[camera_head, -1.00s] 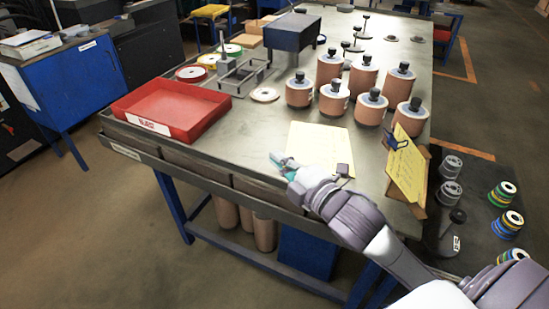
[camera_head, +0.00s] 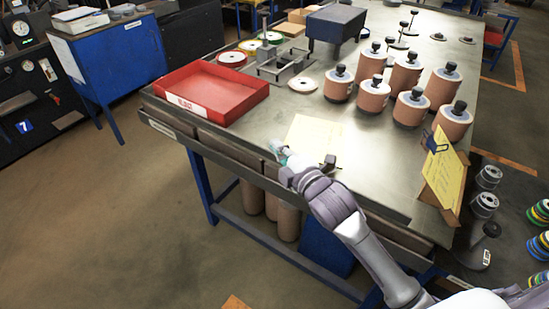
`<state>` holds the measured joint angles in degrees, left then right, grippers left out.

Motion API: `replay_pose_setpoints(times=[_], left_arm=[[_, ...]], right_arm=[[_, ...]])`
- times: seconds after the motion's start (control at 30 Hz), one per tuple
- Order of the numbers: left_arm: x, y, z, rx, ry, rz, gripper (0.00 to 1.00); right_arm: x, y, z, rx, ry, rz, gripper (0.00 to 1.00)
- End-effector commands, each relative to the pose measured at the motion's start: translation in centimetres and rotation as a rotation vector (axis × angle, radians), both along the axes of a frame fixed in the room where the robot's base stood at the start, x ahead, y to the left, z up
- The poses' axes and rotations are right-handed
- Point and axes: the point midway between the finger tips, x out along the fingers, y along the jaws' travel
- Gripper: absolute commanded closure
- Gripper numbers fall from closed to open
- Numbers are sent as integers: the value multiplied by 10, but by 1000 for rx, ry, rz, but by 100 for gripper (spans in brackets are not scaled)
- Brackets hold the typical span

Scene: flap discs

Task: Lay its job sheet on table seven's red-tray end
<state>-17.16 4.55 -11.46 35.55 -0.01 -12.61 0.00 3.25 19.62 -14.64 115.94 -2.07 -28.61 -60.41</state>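A pale yellow job sheet (camera_head: 313,134) shows flat over the near part of the grey table (camera_head: 262,119), right of the red tray (camera_head: 212,88). My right gripper (camera_head: 282,154) is at the sheet's near left edge. The sheet keeps its place at the gripper, so it appears held, but the grip itself is mostly hidden by my wrist. Whether the sheet touches the table I cannot tell. A small dark piece (camera_head: 329,162) shows at the sheet's near right corner. The red tray is empty, with a white label in front. My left gripper is not in view.
Several copper-coloured cylinders (camera_head: 373,94) stand on the table to the right. A yellow sheet on a tilted board (camera_head: 445,172) stands at the near right corner. A metal fixture (camera_head: 284,66) and coloured discs (camera_head: 231,60) lie behind the tray. Bare tabletop lies between tray and sheet.

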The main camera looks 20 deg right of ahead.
Motion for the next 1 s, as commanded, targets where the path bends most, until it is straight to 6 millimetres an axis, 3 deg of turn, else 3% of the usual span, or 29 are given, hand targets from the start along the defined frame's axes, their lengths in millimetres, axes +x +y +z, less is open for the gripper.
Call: replay_pose_setpoints(times=[0.17, 0.5, 0.83, 1.0], left_arm=[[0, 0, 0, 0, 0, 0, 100], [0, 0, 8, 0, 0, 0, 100], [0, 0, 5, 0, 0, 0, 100], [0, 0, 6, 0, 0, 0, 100]], right_arm=[[14, 9, -10, 1, 0, 0, 100], [14, 9, -45, -1, 1, 0, 100], [14, 9, -50, -1, 0, 1, 100], [14, 9, -48, -1, 0, 1, 70]])
